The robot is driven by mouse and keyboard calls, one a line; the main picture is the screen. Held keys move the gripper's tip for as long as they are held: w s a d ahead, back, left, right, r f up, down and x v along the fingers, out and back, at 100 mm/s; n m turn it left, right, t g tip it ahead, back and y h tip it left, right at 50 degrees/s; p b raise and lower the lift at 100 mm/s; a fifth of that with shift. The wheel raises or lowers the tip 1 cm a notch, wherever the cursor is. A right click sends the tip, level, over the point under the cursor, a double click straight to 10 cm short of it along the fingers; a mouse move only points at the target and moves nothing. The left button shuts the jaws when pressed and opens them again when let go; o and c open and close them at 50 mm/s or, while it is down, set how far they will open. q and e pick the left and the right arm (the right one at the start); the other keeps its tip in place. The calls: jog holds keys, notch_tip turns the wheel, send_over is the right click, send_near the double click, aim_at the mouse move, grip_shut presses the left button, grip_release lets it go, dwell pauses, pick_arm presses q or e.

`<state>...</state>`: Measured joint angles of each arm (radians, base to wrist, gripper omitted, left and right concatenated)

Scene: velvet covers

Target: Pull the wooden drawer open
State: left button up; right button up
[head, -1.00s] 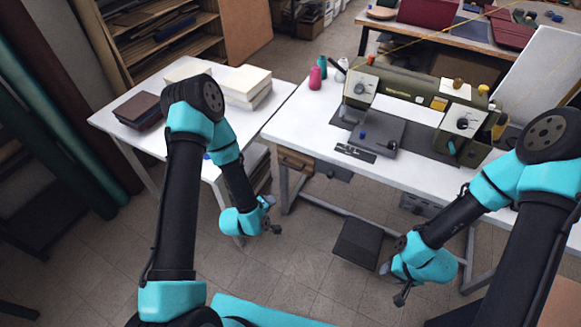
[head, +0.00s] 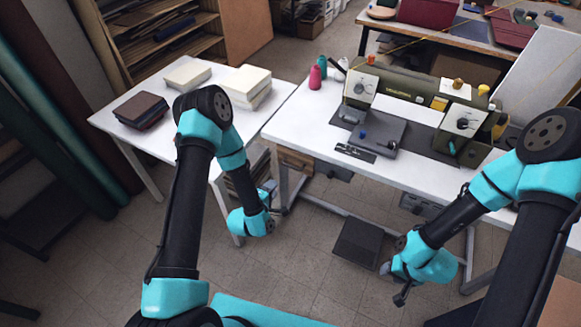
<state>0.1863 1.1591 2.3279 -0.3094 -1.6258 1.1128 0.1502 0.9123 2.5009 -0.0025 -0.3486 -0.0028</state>
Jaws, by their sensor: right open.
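The wooden drawer (head: 295,161) hangs under the left end of the white sewing table. Only part of its brown front shows, and it looks shut. My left gripper (head: 270,188) is just below and left of the drawer, pointing toward it. It appears apart from the drawer; its fingers are too small to tell open or shut. My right gripper (head: 400,298) is open and empty, low over the floor in front of the pedal.
The sewing table (head: 300,125) carries a green sewing machine (head: 400,85). A white side table (head: 185,150) with stacked books (head: 245,84) stands to its left. A dark foot pedal (head: 357,243) lies on the floor. Table legs stand near my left gripper.

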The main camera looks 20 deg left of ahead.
aim_at(291, 166)
pick_arm(q)
jog(key=x, duration=1.5)
jog(key=shift+w+f, duration=0.1)
jog(key=shift+w, duration=0.3)
jog(key=shift+c, duration=0.4)
grip_shut()
